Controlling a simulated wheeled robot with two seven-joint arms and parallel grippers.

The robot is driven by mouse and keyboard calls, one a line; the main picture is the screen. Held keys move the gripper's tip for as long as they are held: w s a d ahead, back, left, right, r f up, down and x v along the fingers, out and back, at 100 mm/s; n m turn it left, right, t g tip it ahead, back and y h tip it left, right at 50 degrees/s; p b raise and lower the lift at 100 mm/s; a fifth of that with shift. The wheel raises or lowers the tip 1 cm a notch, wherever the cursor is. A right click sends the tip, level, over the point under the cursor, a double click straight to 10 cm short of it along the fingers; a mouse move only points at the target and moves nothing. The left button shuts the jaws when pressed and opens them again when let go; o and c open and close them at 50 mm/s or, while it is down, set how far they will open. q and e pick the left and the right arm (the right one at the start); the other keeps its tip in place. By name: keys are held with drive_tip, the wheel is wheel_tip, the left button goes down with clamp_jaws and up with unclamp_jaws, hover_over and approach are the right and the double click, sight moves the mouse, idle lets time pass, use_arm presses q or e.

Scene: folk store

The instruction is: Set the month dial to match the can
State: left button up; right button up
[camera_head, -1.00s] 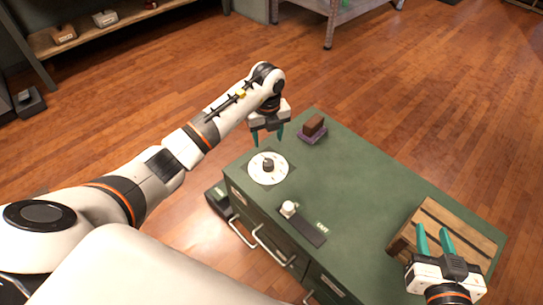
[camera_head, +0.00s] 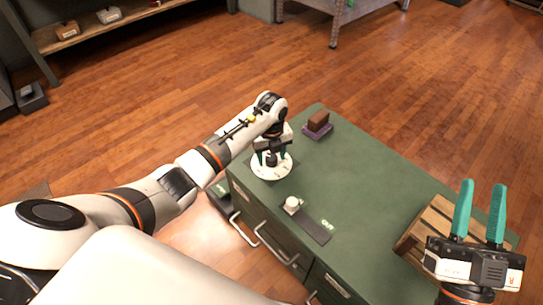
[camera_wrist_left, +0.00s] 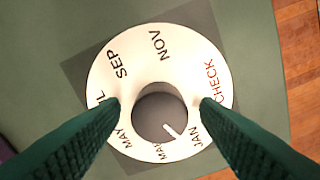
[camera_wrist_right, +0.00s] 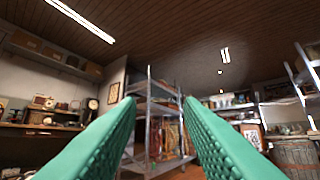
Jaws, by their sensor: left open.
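The white month dial (camera_head: 258,170) lies on the green cabinet top; the left wrist view shows its face (camera_wrist_left: 110,82) with SEP, NOV, CHECK, JAN and MAY readable. Its dark round knob (camera_wrist_left: 158,105) has a white pointer line aimed between JAN and the label left of it, perhaps MAR. My left gripper (camera_head: 272,158) is over the dial. Its open fingertips (camera_wrist_left: 158,103) straddle the knob, with gaps visible on both sides. My right gripper (camera_head: 483,190) is open and empty, fingers up, above the cabinet's right end. I cannot make out a can.
The green cabinet (camera_head: 350,180) carries a brown block (camera_head: 318,121) on a purple pad, a white knob (camera_head: 292,204) on a dark strip, and a slatted wooden crate (camera_head: 420,225). Drawer handles (camera_head: 245,232) stick out in front. Shelves (camera_wrist_right: 155,110) stand in the right wrist view.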

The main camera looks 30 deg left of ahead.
use_arm(q)
drive_tip(key=c, duration=1)
